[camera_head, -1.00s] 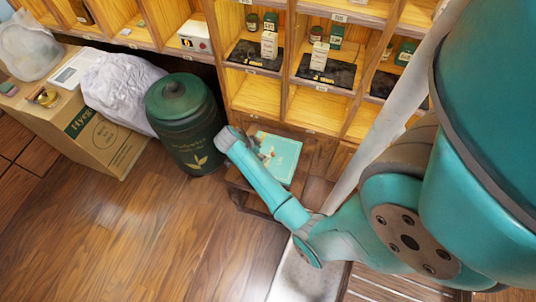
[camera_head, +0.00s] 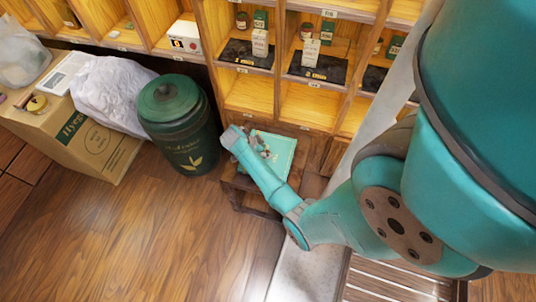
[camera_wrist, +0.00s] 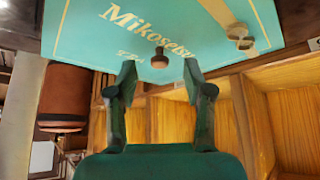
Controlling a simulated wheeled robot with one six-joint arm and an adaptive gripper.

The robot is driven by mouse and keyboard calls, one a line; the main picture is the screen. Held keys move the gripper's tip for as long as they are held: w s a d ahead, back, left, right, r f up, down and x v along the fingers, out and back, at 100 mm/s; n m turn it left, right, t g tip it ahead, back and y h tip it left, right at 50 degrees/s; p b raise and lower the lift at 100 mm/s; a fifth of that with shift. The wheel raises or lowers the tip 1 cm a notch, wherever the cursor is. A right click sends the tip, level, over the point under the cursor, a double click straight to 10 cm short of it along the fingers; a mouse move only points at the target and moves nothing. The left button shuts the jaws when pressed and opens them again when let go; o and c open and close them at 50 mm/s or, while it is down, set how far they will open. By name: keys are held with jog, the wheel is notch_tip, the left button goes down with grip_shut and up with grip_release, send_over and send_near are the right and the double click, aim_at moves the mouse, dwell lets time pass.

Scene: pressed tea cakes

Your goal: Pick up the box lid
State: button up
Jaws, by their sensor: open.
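The teal box lid (camera_head: 284,146) lies on a small wooden stool in front of the shelves in the head view. In the wrist view the lid (camera_wrist: 85,30) fills the top of the picture, with gold lettering, a gold edge line and a gold ribbon motif. A small dark round knob (camera_wrist: 160,60) stands on it. My gripper (camera_wrist: 159,68) is open, its two dark fingers apart on either side of the knob in the picture; whether they touch the lid I cannot tell.
A dark green canister (camera_head: 177,120) stands left of the stool (camera_head: 230,180). A cardboard carton (camera_head: 85,140) with a white bag (camera_head: 112,90) is farther left. Wooden shelves (camera_head: 262,92) rise close behind the stool. The wooden floor (camera_head: 150,240) in front is clear.

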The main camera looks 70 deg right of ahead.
jog(key=shift+x, duration=0.95)
grip_shut()
jog(key=shift+r, duration=0.1)
